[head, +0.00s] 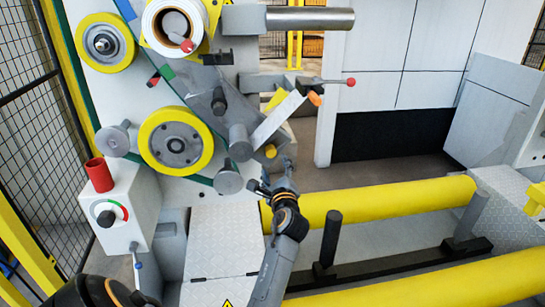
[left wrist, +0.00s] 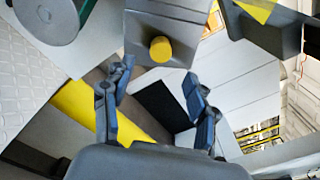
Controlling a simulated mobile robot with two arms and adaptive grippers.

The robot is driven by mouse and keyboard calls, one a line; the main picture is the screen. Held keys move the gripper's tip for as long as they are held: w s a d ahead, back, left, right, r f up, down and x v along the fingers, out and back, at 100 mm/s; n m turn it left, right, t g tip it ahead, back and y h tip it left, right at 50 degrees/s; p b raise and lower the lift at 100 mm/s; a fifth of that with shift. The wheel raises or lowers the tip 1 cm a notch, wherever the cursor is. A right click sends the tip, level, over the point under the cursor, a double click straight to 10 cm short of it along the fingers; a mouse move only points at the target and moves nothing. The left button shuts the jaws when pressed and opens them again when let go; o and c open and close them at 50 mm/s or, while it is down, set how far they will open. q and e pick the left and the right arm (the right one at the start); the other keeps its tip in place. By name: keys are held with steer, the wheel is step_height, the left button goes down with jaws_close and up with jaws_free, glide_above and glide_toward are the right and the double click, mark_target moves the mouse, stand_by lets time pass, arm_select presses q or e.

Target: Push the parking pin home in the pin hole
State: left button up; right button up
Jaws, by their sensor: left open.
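The parking pin, seen as a short yellow knob (head: 270,151), sticks out of the machine face just right of the grey rollers. In the left wrist view the yellow knob (left wrist: 160,49) stands out from a grey block (left wrist: 157,22). My left gripper (head: 272,173) is just below the knob in the head view. In the left wrist view its two dark fingers (left wrist: 158,76) are spread apart, with the knob between and beyond their tips, apparently not touching. The pin hole is hidden, and I cannot tell how deep the pin sits. My right gripper is not in view.
A pale angled plate (head: 278,117) with an orange tip lies just above the knob. A grey roller (head: 229,179) is close on the left. A thick yellow rail (head: 370,203) runs right, below the gripper. A red-knobbed lever (head: 349,82) is higher up right.

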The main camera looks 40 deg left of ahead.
mark_target(272, 154)
arm_select(q)
steer(key=x, duration=0.8)
steer(key=shift+w+a, duration=0.15)
steer(key=shift+a, duration=0.05)
steer(key=shift+c, duration=0.4)
jaws_close()
steer(key=shift+o, duration=0.4)
jaws_free()
steer(key=shift+d, duration=0.15)
steer(key=v, duration=1.2)
